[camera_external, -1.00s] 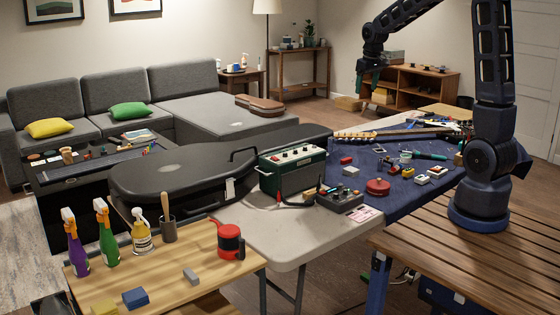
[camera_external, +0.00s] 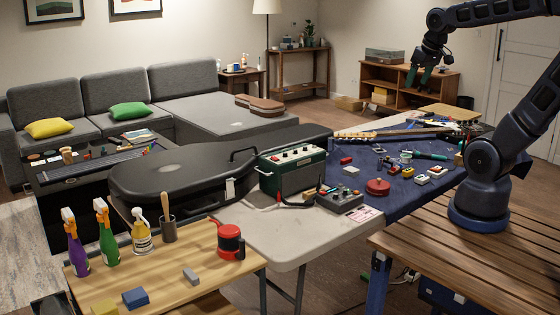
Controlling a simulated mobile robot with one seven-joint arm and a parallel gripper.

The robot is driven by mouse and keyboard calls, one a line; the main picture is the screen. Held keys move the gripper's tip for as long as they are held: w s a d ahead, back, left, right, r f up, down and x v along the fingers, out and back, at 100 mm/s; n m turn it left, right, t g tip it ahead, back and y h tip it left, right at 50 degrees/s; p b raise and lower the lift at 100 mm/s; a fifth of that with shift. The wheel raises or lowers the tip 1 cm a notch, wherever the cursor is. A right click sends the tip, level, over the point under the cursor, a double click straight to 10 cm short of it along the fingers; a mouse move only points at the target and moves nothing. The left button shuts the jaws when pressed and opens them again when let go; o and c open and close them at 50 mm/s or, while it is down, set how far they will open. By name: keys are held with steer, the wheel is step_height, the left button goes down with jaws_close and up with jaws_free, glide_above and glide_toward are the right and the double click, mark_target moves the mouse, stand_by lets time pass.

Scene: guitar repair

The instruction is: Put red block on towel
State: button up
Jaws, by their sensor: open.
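A small red block (camera_external: 346,160) lies toward the left side of the dark blue cloth, which appears to be the towel (camera_external: 398,206). The cloth covers much of the right part of the table. The block looks to be on the cloth, though its contact is too small to see clearly. My gripper (camera_external: 419,86) is high above the far side of the table, pointing down, in front of the wooden shelf. It is open, holds nothing visible, and is well away from the red block.
A round red object (camera_external: 377,187), small pedals (camera_external: 421,179) and tools crowd the cloth. A guitar neck (camera_external: 385,133) lies along its far side. A green amplifier (camera_external: 292,169) and a grey box with knobs (camera_external: 340,200) stand left. The pale table's front (camera_external: 290,238) is mostly clear.

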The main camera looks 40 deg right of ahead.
steer(key=s, duration=0.3)
steer(key=s+f, duration=0.1)
steer(key=s, duration=0.1)
steer(key=shift+a, duration=0.35)
stand_by(1.0)
